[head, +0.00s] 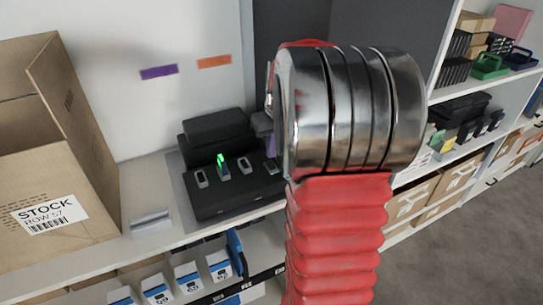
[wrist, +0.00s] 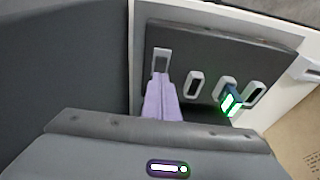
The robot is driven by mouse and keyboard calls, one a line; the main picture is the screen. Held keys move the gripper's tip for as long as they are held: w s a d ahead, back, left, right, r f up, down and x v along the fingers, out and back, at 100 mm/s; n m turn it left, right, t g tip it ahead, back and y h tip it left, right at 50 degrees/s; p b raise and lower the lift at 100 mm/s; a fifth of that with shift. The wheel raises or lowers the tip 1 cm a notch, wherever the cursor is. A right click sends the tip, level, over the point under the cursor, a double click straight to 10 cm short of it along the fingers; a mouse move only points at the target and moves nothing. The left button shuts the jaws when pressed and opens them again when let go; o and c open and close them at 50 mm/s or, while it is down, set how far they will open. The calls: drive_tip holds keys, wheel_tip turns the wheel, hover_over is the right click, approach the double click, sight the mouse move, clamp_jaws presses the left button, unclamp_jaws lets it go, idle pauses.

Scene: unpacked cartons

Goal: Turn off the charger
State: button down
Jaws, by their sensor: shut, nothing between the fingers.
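The black charger (head: 235,200) lies on the white shelf, with a row of several pale-framed slots; it fills the upper middle of the wrist view (wrist: 215,52). A small block with green lights (head: 222,168) stands in one slot; in the wrist view this lit block (wrist: 231,101) is blue with bright green-white faces. A pale-framed fitting (wrist: 161,61) sits at the charger's left end in the wrist view. My gripper (wrist: 160,76) has its lilac fingers together, empty, with the tips just at this fitting; contact cannot be told. In the head view my arm hides most of the gripper.
An open stock carton (head: 75,150) stands left of the charger. A small grey item (head: 150,221) lies between them. A black box (head: 215,125) is behind the charger, near the wall. Blue-and-white boxes (head: 188,277) fill the shelf below. More shelves stand right.

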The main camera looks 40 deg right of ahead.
drive_tip(key=s+v, duration=0.2)
drive_tip(key=v, duration=0.8)
drive_tip(key=shift+s+a, duration=0.2)
drive_tip(key=shift+a, duration=0.05)
drive_tip(key=s+a+f+n+t, duration=0.1)
drive_tip(key=s+a, duration=0.3)
drive_tip(key=a, duration=0.6)
drive_tip(key=s+a+f+n+t, duration=0.1)
drive_tip(key=s+a, duration=0.3)
drive_tip(key=a, duration=0.6)
drive_tip(key=s+a+f+n+t, duration=0.1)
drive_tip(key=s+a, duration=0.3)
drive_tip(key=a, duration=0.6)
drive_tip(key=shift+a+f+y, duration=0.25)
drive_tip(key=shift+f+y, duration=0.1)
drive_tip(key=shift+y, duration=0.05)
